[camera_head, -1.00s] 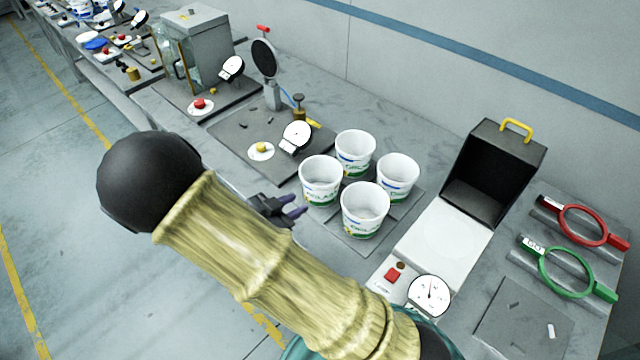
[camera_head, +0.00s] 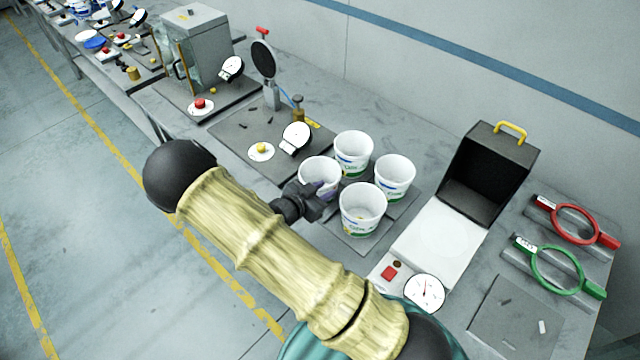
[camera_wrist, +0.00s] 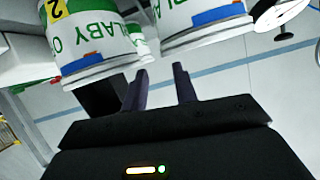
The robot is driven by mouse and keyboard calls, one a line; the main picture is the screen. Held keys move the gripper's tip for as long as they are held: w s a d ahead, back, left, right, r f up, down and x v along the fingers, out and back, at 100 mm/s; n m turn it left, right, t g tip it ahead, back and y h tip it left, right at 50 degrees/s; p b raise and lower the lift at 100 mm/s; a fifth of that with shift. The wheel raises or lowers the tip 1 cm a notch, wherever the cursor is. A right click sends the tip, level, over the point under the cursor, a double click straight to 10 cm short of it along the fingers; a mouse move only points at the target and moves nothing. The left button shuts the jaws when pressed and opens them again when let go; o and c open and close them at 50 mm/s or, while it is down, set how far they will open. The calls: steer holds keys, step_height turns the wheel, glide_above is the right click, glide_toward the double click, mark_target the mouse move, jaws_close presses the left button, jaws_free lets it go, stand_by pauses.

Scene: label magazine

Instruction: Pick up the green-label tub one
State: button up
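Several white tubs with green and blue print stand upright on a grey mat (camera_head: 352,236): a left one (camera_head: 312,167), a front one (camera_head: 360,222), a back one (camera_head: 352,152) and a right one (camera_head: 394,178). Which is tub one cannot be read. My gripper (camera_head: 325,188) is at the left and front tubs, partly covering the left one. In the wrist view, inverted, one tub (camera_wrist: 100,45) has green letters and a yellow tag with "2"; another (camera_wrist: 205,20) shows green and blue print. The dark fingers (camera_wrist: 161,70) are apart with nothing between them; contact with the tubs cannot be told.
An open black-lidded box (camera_head: 490,170) with a white bed and a dial (camera_head: 424,291) stands right of the tubs. Red (camera_head: 575,224) and green (camera_head: 558,271) ring tools lie farther right. A plate with a gauge (camera_head: 295,138) is behind left.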

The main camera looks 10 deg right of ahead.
steer(key=p+x, duration=0.3)
steer(key=x, duration=0.2)
steer(key=shift+w, duration=0.25)
steer(key=shift+a, duration=0.1)
stand_by(0.4)
